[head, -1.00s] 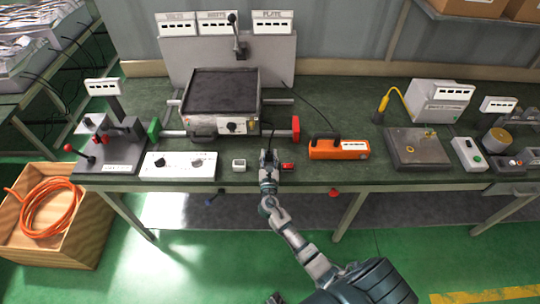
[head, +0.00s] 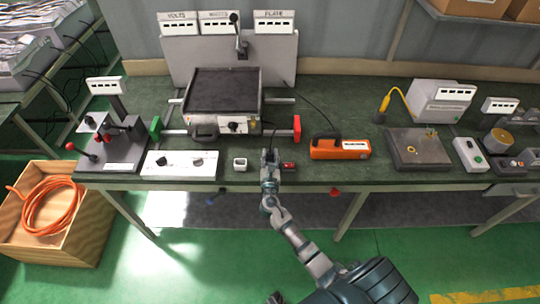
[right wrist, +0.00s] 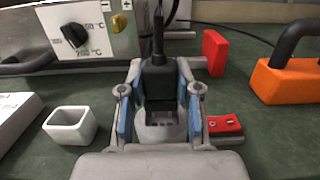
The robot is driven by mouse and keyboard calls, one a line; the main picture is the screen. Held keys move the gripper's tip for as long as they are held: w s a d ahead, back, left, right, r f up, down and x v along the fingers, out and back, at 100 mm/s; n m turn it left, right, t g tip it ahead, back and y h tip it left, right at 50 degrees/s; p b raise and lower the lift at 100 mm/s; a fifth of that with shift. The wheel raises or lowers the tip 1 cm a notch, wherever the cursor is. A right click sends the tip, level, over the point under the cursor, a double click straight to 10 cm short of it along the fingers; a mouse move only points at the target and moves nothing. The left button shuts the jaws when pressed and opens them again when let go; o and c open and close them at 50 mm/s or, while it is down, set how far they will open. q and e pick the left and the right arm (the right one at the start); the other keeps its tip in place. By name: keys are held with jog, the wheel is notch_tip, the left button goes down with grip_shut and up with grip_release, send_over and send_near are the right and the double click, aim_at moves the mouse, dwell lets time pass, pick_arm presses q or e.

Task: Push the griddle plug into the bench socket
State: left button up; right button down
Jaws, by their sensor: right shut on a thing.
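My right gripper (head: 269,157) is low over the front of the bench, below the griddle. In the right wrist view the gripper (right wrist: 160,92) is shut on the black griddle plug (right wrist: 158,78), with a blue-padded finger on each side. The plug's cord (right wrist: 158,32) rises from its top. A light grey part with dark slots (right wrist: 160,125) shows just below the plug; I cannot tell whether they touch. The griddle (head: 224,90) has a black plate and a front dial. A small white open-topped block (head: 240,164) stands left of the gripper. I cannot tell which part is the bench socket.
An orange handled tool (head: 340,149) is further right. A white control box (head: 180,164) is at the left. Red (head: 297,128) and green (head: 155,128) end blocks flank the griddle.

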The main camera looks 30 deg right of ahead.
aim_at(270, 161)
jog(key=shift+f+b, duration=1.25)
jog(key=shift+f, duration=0.45)
jog(key=c, duration=0.7)
grip_release()
jog(key=v, duration=1.2)
